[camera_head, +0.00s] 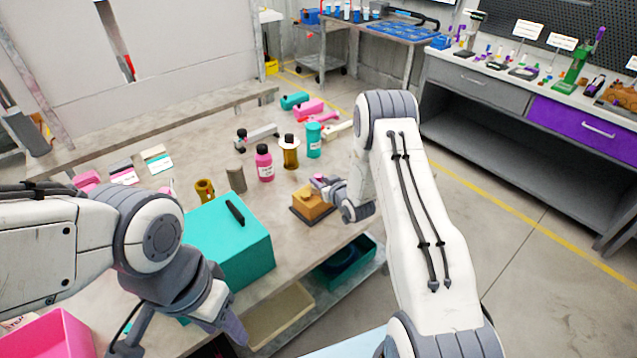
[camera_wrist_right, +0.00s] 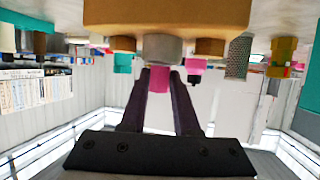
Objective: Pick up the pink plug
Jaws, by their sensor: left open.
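The pink plug (camera_head: 319,177) sits at the top of the tan block (camera_head: 312,205) near the table's front edge. In the right wrist view, which is upside down, the plug (camera_wrist_right: 161,86) shows beyond a grey cylinder (camera_wrist_right: 162,48) on the block. My right gripper (camera_head: 326,187) is at the plug, with a finger on either side (camera_wrist_right: 162,75). The frames do not settle whether the fingers press on it. My left gripper (camera_head: 180,338) is open and empty at the lower left, in front of the teal box.
A teal box (camera_head: 245,250) with a black marker (camera_head: 235,212) stands left of the block. Behind are a pink bottle (camera_head: 264,163), an amber bottle (camera_head: 290,152) and a teal cylinder (camera_head: 314,140). A pink bin (camera_head: 50,335) is at the lower left.

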